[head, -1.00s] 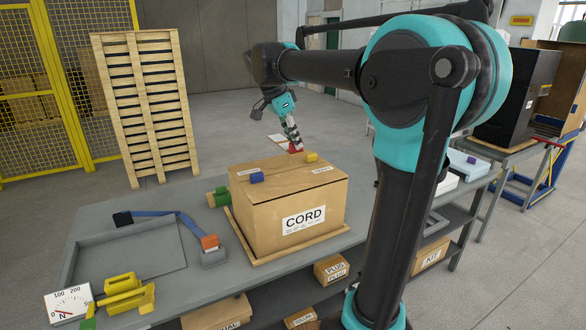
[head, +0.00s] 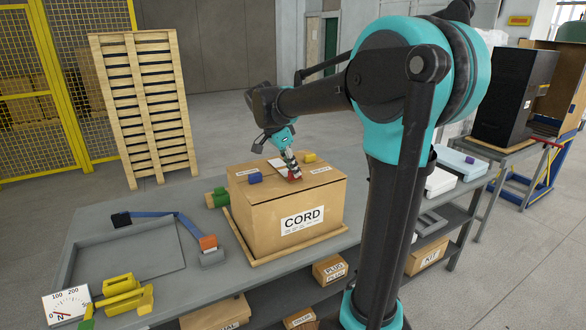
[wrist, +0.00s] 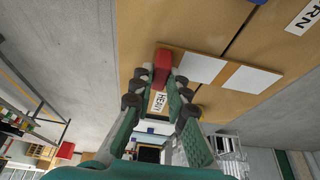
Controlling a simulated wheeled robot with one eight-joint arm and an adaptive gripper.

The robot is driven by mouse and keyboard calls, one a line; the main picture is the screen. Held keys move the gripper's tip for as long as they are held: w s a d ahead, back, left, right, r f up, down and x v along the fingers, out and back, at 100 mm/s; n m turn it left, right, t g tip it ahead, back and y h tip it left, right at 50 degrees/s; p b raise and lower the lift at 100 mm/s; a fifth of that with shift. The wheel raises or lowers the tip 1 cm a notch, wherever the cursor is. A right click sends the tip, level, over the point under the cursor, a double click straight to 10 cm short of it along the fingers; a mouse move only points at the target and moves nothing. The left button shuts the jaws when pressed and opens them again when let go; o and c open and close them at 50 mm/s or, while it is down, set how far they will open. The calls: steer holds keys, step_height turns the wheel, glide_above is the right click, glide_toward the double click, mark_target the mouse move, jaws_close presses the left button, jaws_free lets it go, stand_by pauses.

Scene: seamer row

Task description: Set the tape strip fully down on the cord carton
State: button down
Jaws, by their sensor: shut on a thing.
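The cord carton (head: 265,218) is a closed brown box standing on a wooden base on the bench. My gripper (head: 291,172) is over its top, pointing down. In the wrist view my gripper (wrist: 168,80) is shut on the red tab (wrist: 162,66) of the tape strip (wrist: 222,73), a flat tan strip with two white patches. The strip (head: 277,165) lies across the line of the carton's lid seam, at or just above the top. I cannot tell whether it touches. My fingers hide part of it in the head view.
A blue block (head: 255,178) and a yellow block (head: 309,158) sit on the carton top. A green piece (head: 219,198) is beside it.

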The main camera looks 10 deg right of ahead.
steer(key=shift+f, duration=0.1)
steer(key=c, duration=1.5)
jaws_free()
steer(key=v, duration=1.2)
